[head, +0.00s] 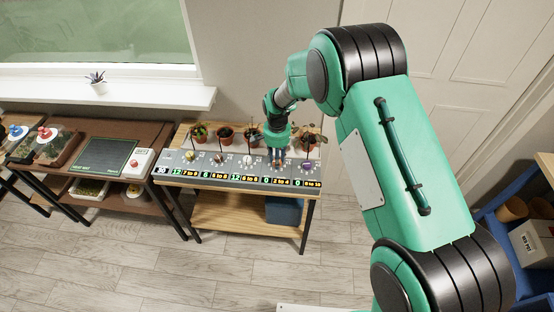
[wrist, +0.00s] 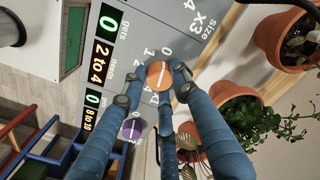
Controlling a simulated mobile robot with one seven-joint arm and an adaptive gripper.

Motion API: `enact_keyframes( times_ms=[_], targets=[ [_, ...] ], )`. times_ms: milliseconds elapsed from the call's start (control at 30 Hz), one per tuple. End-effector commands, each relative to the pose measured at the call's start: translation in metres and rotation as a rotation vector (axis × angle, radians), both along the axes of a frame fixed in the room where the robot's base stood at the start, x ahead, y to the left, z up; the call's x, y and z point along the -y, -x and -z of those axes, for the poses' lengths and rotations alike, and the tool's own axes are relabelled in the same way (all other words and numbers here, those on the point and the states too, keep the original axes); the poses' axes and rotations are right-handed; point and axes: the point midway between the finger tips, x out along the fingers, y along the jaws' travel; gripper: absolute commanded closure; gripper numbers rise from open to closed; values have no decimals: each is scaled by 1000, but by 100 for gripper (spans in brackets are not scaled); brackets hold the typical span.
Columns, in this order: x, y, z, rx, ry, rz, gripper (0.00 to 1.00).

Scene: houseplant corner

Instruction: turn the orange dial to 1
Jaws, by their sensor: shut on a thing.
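The orange dial (wrist: 159,75) sits on the grey panel (wrist: 190,25) in the wrist view, with a white pointer line across its face. Small numbers, among them 0, 1 and 2, are printed around it. My gripper (wrist: 154,84) has its blue fingers around the dial and is shut on it. In the head view my gripper (head: 276,160) reaches down to the right part of the panel and hides the dial. The display (wrist: 105,40) beside the dial reads 0, with "2 to 4" below.
A purple dial (wrist: 132,128) is close by on the panel; it also shows in the head view (head: 308,166). Potted plants (wrist: 280,38) stand along the panel's back edge. Other dials, such as a yellow one (head: 190,155), lie to the left. A blue shelf (head: 505,215) stands at right.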

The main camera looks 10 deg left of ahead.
Motion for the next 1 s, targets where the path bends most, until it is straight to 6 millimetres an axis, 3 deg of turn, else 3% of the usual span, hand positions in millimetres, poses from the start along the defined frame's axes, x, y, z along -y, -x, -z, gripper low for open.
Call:
enact_keyframes(
  times_ms=[433,1000],
  targets=[
    [0,0,-1,-1,1,-101,98],
    [0,-1,-2,0,0,-524,98]
  ],
)
